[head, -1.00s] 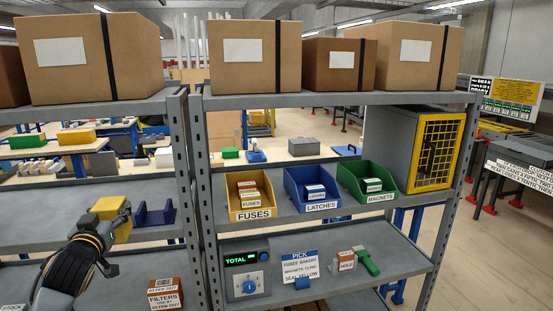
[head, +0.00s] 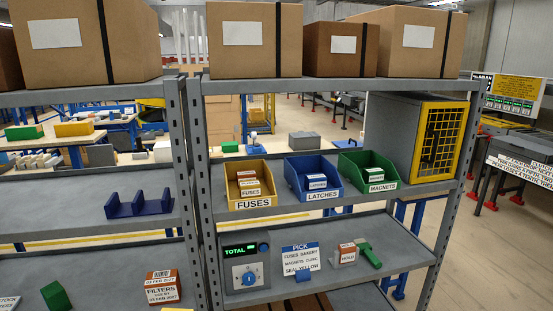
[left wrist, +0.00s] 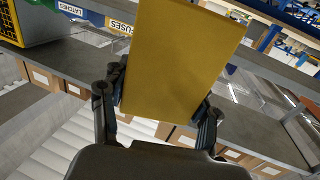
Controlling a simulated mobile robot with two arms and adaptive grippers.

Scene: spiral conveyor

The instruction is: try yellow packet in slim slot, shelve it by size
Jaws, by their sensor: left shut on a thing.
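The yellow packet (left wrist: 180,60) fills the upper middle of the left wrist view. My left gripper (left wrist: 162,95) is shut on it, with one finger on each side. Neither the packet nor my left gripper shows in the head view now. A blue slotted holder (head: 138,209) stands on the left middle shelf (head: 60,215), with upright dividers and visibly empty gaps. My right gripper is in neither view.
Yellow FUSES (head: 252,203), blue LATCHES (head: 320,195) and green MAGNETS (head: 378,187) bins stand on the right shelf. Below are a TOTAL unit (head: 245,270) and a PICK sign (head: 300,260). A FILTERS box (head: 162,288) and green block (head: 55,295) sit lower left.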

